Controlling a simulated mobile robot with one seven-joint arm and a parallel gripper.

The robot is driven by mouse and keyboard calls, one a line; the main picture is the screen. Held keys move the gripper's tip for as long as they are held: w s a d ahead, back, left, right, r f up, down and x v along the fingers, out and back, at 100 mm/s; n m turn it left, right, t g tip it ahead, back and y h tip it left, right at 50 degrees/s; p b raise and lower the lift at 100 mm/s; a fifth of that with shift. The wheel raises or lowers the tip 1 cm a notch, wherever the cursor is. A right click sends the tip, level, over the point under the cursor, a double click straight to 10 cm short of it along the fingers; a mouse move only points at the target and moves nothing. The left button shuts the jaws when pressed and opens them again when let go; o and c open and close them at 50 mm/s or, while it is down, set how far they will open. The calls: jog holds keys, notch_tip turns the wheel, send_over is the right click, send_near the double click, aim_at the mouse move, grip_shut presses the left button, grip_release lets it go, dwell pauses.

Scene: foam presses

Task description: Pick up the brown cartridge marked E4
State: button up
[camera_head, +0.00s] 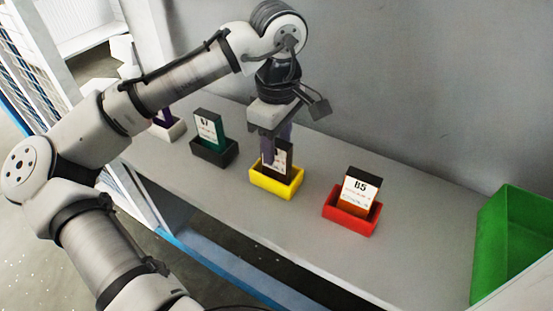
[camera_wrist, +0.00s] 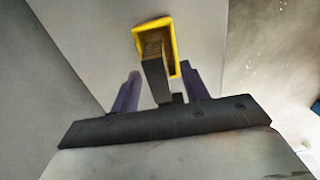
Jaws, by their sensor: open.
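A cartridge (camera_head: 283,160) with a white label stands upright in the yellow holder (camera_head: 276,190). My gripper hides most of its label, so I cannot read the mark. My gripper (camera_head: 278,142) is directly above the yellow holder, pointing down, with its fingers at the cartridge's upper part. In the wrist view the cartridge (camera_wrist: 156,75) shows a dark top and a brownish side inside the yellow holder (camera_wrist: 173,57). The two purple fingers of my gripper (camera_wrist: 162,92) are apart, one on each side of the cartridge's near end. I see no firm contact.
A red holder (camera_head: 350,222) with an orange cartridge marked B5 (camera_head: 358,190) stands to the right. A black holder (camera_head: 213,153) with a green cartridge (camera_head: 210,128) stands to the left. A white holder (camera_head: 168,130) with a purple cartridge is farther left. A green bin (camera_head: 515,240) is at the right edge.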

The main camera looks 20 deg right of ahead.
aim_at(277, 153)
jog(key=shift+w+f, duration=0.2)
jog(key=shift+f, duration=1.7)
grip_shut()
